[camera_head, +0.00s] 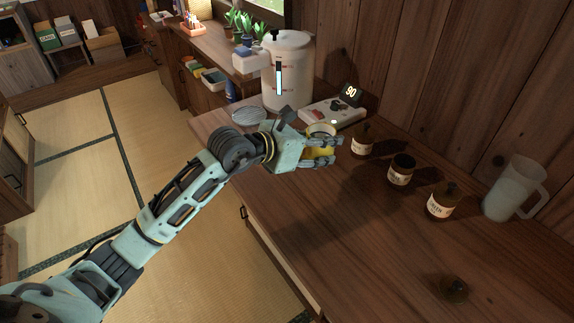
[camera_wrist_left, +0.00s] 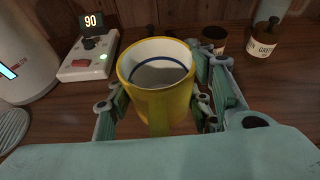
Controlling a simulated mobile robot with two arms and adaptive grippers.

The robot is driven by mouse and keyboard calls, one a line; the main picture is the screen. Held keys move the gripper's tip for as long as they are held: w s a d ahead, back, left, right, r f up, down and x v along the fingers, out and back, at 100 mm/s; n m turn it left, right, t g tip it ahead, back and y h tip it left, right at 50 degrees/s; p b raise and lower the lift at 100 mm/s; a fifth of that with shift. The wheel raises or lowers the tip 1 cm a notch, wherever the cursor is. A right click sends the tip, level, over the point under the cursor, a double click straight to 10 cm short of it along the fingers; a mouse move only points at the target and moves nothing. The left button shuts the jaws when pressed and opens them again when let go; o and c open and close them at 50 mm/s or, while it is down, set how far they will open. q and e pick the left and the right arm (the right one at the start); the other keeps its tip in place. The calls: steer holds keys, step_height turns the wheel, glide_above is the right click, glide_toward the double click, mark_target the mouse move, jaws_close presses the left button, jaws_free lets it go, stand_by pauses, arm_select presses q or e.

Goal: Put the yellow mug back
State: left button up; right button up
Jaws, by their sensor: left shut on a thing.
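The yellow mug (camera_wrist_left: 158,100) is upright between the fingers of my left gripper (camera_wrist_left: 165,108), which is shut on it. The mug has a white inside with a blue ring, and it looks empty. In the head view the mug (camera_head: 322,151) is partly hidden by my left gripper (camera_head: 318,147), over the back part of the wooden counter (camera_head: 330,230). I cannot tell whether the mug's base touches the counter. My right gripper is not in view.
A white water boiler (camera_head: 287,75) and a control box (camera_head: 333,112) reading 90 stand behind. Brown jars (camera_head: 400,172) and a clear pitcher (camera_head: 514,190) stand along the right. A round grille (camera_head: 249,115) is left of the mug. The counter's front middle is clear.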

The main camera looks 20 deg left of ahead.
arm_select(q)
steer(key=w+a+f, duration=0.1)
steer(key=a+f, duration=0.1)
steer(key=a, duration=0.1)
steer(key=w+a+f, duration=0.2)
steer(key=a, duration=0.1)
steer(key=w+a+f, duration=0.1)
steer(key=a+f, duration=0.1)
steer(key=a, duration=0.1)
steer(key=shift+w+a+f+b, duration=0.1)
steer(key=shift+w+a+b, duration=0.15)
steer(key=shift+w+b, duration=0.1)
steer(key=shift+f, duration=2)
steer(key=shift+f, duration=0.1)
steer(key=o, duration=1.3)
steer(key=shift+f, duration=0.1)
steer(key=shift+o, duration=0.2)
